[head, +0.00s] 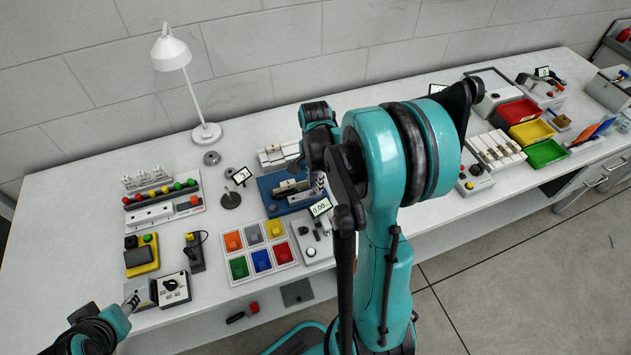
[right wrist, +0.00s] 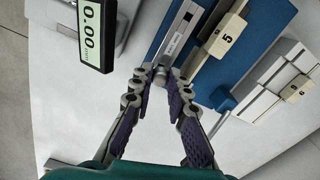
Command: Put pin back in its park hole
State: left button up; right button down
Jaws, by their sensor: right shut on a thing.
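In the right wrist view, my right gripper (right wrist: 160,78) is shut on a small grey metal piece, probably the pin (right wrist: 161,74), at its fingertips. The fingertips are close over the left edge of a blue fixture (right wrist: 195,75), beside a light metal bar. A beige block marked 5 (right wrist: 225,36) sits on this fixture. The head view also shows the blue fixture (head: 268,187), partly hidden by my right arm. I cannot make out the park hole. My left gripper (head: 132,300) is at the lower left, near a small grey box; its jaws are too small to read.
A display reading 0.00 (right wrist: 92,28) stands left of the fixture. A tray of coloured bins (head: 262,250) and a white lamp (head: 205,132) stand on the bench.

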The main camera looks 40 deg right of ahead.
jog(key=shift+f, duration=0.4)
jog(key=shift+f+b, duration=0.3)
jog(key=shift+b, duration=0.25)
jog(key=shift+f, duration=0.1)
dwell(0.4)
jog(key=c, duration=1.4)
grip_release()
notch_tip(320, 180, up, 12)
